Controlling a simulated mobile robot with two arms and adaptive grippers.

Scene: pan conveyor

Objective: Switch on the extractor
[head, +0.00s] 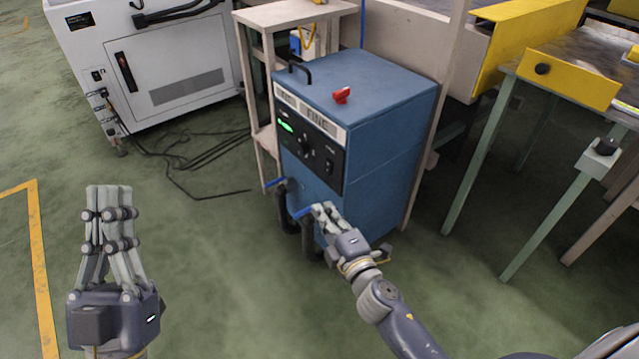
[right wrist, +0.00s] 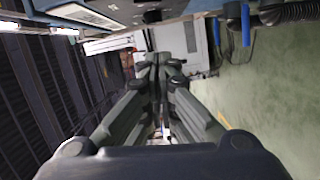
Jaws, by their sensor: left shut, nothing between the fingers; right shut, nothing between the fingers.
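A blue cabinet (head: 385,140) with a label strip reading "FINE" looks like the extractor. Its black front panel (head: 312,150) has a lit green display (head: 285,126), a round knob (head: 305,148) and a small switch (head: 329,166) at the right. Two dark hoses (head: 291,206) with blue levers (head: 274,183) come off the lower front. My right gripper (head: 325,211) is shut and empty, low before the cabinet's front, below the panel; contact cannot be told. My left gripper (head: 108,190) is shut and empty, far left over the floor.
A white machine (head: 170,70) stands at the back left with cables (head: 200,160) on the floor. A wooden stand (head: 285,14) is behind the cabinet. A table with a yellow edge (head: 570,78) is at the right. The green floor between my grippers is clear.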

